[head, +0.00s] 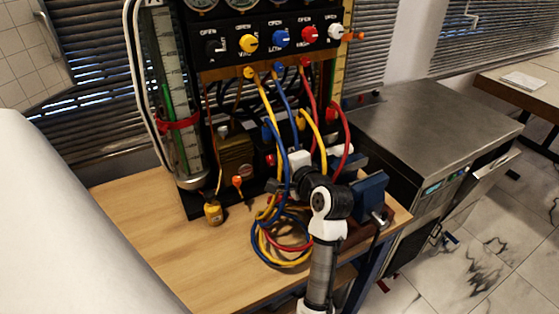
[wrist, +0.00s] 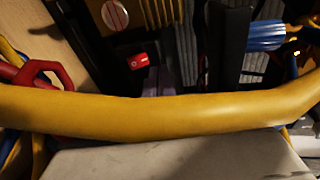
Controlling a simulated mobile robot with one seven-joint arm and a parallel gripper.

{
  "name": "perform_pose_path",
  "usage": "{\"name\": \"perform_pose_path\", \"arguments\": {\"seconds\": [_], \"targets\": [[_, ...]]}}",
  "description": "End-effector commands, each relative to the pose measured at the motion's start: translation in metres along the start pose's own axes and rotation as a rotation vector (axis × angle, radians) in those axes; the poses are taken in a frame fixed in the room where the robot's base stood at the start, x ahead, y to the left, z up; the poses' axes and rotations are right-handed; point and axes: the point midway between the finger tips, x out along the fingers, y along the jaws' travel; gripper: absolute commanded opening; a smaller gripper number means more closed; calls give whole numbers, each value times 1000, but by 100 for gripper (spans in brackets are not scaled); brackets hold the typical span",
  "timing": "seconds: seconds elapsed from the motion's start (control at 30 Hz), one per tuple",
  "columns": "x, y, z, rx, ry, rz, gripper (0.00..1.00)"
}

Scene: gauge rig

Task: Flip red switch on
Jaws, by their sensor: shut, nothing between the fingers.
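The red switch (wrist: 138,62) is a small red rocker with a white mark, set in a dark panel in the wrist view. In the head view a small red spot that looks like it (head: 270,160) shows low on the rig, behind the hoses. Whether it is on or off I cannot tell. My gripper (wrist: 164,80) is shut and empty. Its fingertips show just right of and below the switch, partly hidden by a thick yellow hose (wrist: 160,112) across the wrist view. Contact with the switch is not clear. In the head view the fingertips are hidden among hoses.
Yellow, blue and red hoses hang from the valve panel (head: 280,42) and coil (head: 280,250) on the wooden table (head: 135,215). A metal cabinet (head: 430,120) stands right. The table's left front is clear.

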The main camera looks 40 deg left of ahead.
Motion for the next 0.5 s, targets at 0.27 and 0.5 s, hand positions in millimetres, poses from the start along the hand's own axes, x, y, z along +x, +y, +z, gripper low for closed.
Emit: {"name": "perform_pose_path", "arguments": {"seconds": [0.27, 0.5], "targets": [[-60, -25, -1, -6, 7, -8, 0], [-82, -35, 0, -4, 5, -6, 0]]}}
